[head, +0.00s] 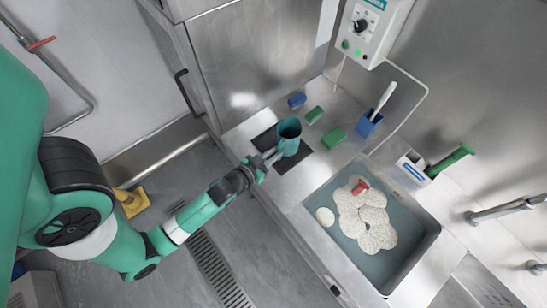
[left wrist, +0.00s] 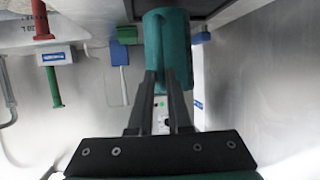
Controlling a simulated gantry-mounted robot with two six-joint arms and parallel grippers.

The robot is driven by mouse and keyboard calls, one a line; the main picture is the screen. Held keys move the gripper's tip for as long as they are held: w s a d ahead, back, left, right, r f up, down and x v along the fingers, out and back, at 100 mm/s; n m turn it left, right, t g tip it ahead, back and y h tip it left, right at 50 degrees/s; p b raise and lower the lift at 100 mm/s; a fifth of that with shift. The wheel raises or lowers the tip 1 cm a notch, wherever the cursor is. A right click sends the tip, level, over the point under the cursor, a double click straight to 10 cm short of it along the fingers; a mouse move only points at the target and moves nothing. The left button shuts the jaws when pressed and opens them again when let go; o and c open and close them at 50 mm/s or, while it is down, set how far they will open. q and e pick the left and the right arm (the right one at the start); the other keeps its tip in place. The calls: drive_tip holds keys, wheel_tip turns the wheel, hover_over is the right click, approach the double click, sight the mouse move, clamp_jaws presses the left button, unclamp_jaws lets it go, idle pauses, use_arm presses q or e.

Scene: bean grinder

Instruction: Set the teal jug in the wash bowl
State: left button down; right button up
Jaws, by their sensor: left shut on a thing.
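The teal jug (head: 289,130) stands upright with its open mouth facing up, over a dark mat at the left end of the steel counter. My left gripper (head: 272,158) is shut on the jug from its near-left side. In the left wrist view the jug (left wrist: 166,50) lies between the two dark fingers (left wrist: 164,82). I cannot tell whether its base touches the mat. The wash bowl (head: 415,235) is a grey-blue rectangular basin set in the counter to the right, holding white foam and a small red item. My right gripper is not in view.
Green sponges (head: 334,138) and a blue block (head: 297,100) lie behind the jug. A blue holder with a white-handled brush (head: 368,124) and a white box (head: 410,168) with a green-handled tool stand behind the basin. A tap (head: 505,208) is at the right.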

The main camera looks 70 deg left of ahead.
use_arm(q)
wheel_tip(320, 180, down, 2)
drive_tip(key=shift+f, duration=0.1)
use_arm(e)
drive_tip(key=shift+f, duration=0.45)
use_arm(q)
drive_tip(key=shift+f, duration=0.1)
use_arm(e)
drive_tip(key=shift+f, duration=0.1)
use_arm(q)
drive_tip(key=shift+f+b, duration=0.15)
drive_tip(key=shift+b, duration=0.25)
drive_tip(key=c, duration=0.9)
unclamp_jaws()
drive_tip(key=shift+o, duration=0.2)
drive_tip(key=b+v, duration=0.2)
drive_tip(key=v, duration=1)
drive_tip(key=shift+r, duration=0.25)
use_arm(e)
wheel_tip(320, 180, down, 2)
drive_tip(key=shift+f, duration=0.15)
